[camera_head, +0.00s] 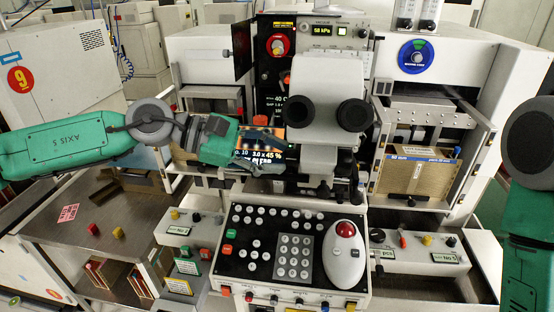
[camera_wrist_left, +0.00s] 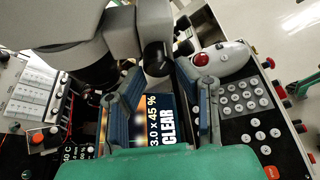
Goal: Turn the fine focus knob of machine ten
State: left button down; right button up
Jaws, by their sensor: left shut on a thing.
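The microscope (camera_head: 318,82) of the machine stands at the centre with two dark eyepieces, and its pale body fills the top of the left wrist view (camera_wrist_left: 68,22). My left gripper (camera_head: 282,152) reaches in from the left to the microscope's side, in front of the screen. In the left wrist view its two blue-grey fingers (camera_wrist_left: 160,82) lie either side of the microscope's lower part. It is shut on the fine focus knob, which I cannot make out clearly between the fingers. My right arm shows at the right edge; its gripper is out of view.
A lit screen (camera_wrist_left: 167,127) reads "3.0 x 45 %" and "CLEAR". A keypad panel (camera_head: 240,268) with a white trackball unit (camera_head: 344,254) lies below the microscope. Side control boxes (camera_head: 188,232) flank it. A brown magazine (camera_head: 416,177) stands at right. A grey bench (camera_head: 105,256) lies at left.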

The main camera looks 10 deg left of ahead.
pick_arm(q)
jog(key=shift+w+a+r+n+g, duration=0.1)
jog(key=shift+a+n+g, duration=0.05)
jog(key=shift+n+g, duration=0.55)
jog(key=shift+w+a+r+n+g, duration=0.15)
jog(key=shift+n+g, duration=0.25)
jog(key=shift+n, duration=0.5)
jog(key=c, duration=1.4)
grip_release()
jog(key=shift+c, duration=0.2)
jog(key=shift+o, duration=1.2)
jog(key=shift+d+f, duration=0.1)
jog(key=shift+f, duration=0.05)
jog(key=v, duration=1.2)
jog(key=shift+w, duration=0.2)
